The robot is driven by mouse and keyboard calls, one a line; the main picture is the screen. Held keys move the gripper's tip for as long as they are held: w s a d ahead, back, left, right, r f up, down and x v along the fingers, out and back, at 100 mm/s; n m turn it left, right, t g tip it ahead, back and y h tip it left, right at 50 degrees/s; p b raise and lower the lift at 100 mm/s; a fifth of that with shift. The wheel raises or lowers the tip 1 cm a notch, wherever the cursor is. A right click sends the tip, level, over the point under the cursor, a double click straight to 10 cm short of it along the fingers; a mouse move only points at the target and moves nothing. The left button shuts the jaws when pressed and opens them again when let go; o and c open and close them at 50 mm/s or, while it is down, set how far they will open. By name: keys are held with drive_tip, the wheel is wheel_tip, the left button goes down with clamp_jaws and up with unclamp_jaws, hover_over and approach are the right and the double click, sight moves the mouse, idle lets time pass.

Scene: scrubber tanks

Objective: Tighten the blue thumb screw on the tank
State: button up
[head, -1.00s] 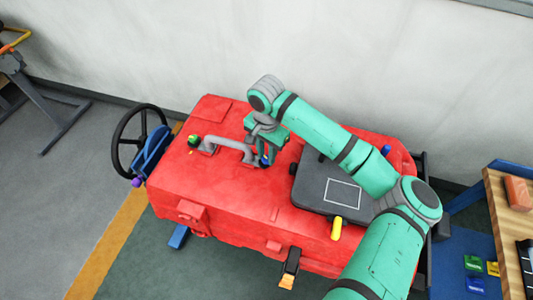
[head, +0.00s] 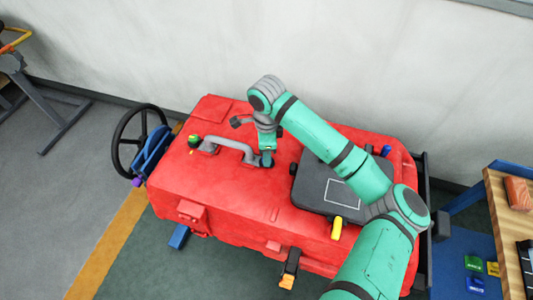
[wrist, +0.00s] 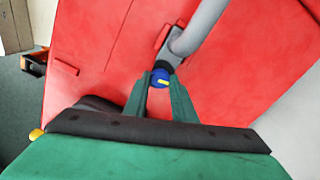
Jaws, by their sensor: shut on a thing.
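The blue thumb screw (wrist: 161,78) is in the wrist view, at the foot of the grey handle (wrist: 205,22) on the red tank (wrist: 100,40). It has a yellow mark on its top. My gripper (wrist: 160,84) has its two green fingers on either side of the screw, shut on it. In the head view my gripper (head: 267,160) points down at the right end of the grey handle (head: 228,146) on the red tank (head: 215,200). The screw is hidden there behind the gripper.
A dark grey lid (head: 318,187) with a yellow latch (head: 336,228) lies right of the gripper. A green knob (head: 194,140) is by the handle's left end. A black steering wheel (head: 118,140) stands at the tank's left. A wooden bench (head: 500,205) is at far right.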

drive_tip(key=shift+o, duration=0.2)
drive_tip(key=shift+r+m, duration=0.1)
drive_tip(key=shift+m, duration=0.4)
drive_tip(key=shift+c, duration=0.2)
drive_tip(key=o, duration=1.1)
wheel_tip(320, 180, up, 11)
drive_tip(key=shift+f, duration=0.1)
drive_tip(key=shift+a+f, duration=0.1)
drive_tip(key=shift+f, duration=0.05)
